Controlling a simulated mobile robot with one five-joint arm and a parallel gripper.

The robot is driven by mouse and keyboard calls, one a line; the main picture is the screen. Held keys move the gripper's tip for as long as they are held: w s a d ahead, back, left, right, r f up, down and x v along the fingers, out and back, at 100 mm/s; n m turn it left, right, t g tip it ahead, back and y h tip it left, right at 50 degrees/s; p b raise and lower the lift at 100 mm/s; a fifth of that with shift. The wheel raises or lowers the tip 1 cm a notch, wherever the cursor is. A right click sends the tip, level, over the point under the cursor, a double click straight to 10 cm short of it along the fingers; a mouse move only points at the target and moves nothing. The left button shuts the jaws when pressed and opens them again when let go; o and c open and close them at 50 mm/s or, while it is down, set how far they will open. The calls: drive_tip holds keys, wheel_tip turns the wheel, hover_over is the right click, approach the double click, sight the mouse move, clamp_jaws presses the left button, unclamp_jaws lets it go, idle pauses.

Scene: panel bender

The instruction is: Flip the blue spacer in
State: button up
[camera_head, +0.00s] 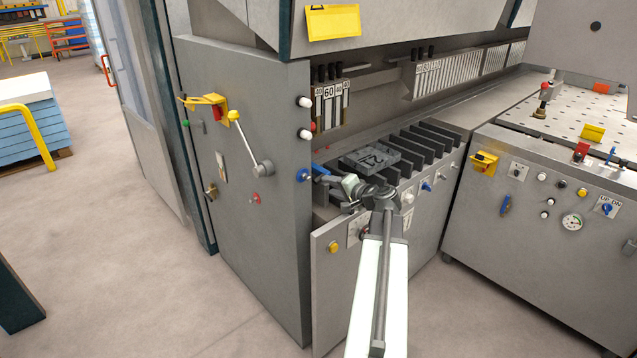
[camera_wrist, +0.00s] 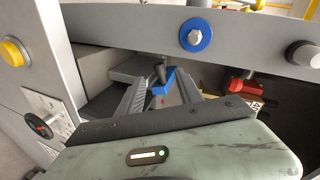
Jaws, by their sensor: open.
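The blue spacer (camera_head: 319,168) is a small blue piece at the inner edge of the grey machine's end panel, left of the slotted block row. In the wrist view the blue spacer (camera_wrist: 171,79) shows just past and between my fingertips, with a dark peg beside it. My gripper (camera_head: 331,181) is open close to it, and the two ribbed fingers of my gripper (camera_wrist: 160,88) stand apart. I cannot tell whether a finger touches the spacer. Its lower part is hidden in the wrist view.
A round blue knob (camera_head: 303,175) sits on the end panel; the blue knob (camera_wrist: 196,35) is above my fingers in the wrist view. A lever (camera_head: 254,150), a dark block marked 21 (camera_head: 368,158) and a red fitting (camera_wrist: 238,86) are nearby. Open floor lies left.

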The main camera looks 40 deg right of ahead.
sight(318, 182)
drive_tip(key=x, duration=0.2)
drive_tip(key=b+x, duration=0.1)
drive_tip(key=x, duration=0.1)
drive_tip(key=b+x, duration=0.1)
drive_tip(key=x, duration=0.1)
drive_tip(key=shift+w+d+f, duration=0.2)
drive_tip(key=shift+d+f, duration=0.1)
drive_tip(key=shift+w, duration=0.5)
